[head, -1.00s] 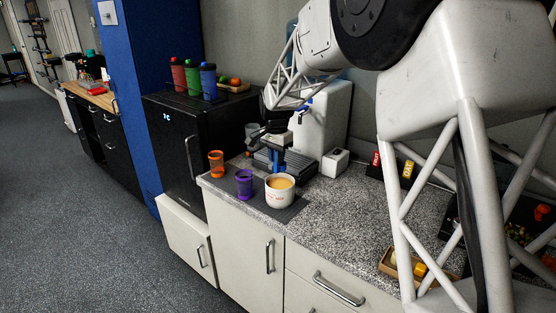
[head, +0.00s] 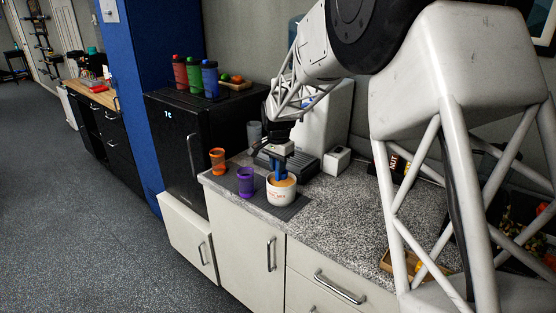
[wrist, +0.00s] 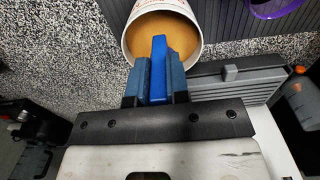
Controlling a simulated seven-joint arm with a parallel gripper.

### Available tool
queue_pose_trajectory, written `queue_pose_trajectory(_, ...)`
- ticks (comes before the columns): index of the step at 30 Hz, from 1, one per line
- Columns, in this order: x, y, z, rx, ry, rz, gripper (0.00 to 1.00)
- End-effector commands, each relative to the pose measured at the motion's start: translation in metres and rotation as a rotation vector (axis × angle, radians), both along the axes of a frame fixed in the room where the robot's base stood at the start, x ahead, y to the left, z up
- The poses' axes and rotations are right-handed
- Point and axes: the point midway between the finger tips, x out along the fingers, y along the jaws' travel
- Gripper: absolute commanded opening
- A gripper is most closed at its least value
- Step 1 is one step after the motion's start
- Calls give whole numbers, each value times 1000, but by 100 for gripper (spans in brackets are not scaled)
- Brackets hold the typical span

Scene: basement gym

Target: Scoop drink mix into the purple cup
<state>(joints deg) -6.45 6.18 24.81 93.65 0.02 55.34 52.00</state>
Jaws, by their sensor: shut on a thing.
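The white tub of tan drink mix (head: 281,196) stands on a dark mat on the counter. My gripper (head: 281,167) is directly over the tub, pointing down. It is shut on a blue scoop (wrist: 158,68), whose handle shows between the fingers in the wrist view and reaches over the powder. The scoop's bowl is hidden, so I cannot tell how deep it sits or whether it is filled. The purple cup (head: 246,182) stands upright just left of the tub. Part of its rim also shows in the wrist view (wrist: 272,9).
An orange cup (head: 217,161) stands left of the purple cup, near the black fridge (head: 176,135). A grey appliance and a small white box (head: 337,159) stand behind the tub. The speckled counter (head: 325,205) right of the tub is clear.

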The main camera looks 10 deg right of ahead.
Motion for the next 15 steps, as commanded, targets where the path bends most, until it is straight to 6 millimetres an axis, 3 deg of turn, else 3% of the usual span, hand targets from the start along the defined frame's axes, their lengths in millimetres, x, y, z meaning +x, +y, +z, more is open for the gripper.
queue_pose_trajectory(15,0,0,-42,0,1,0,0)
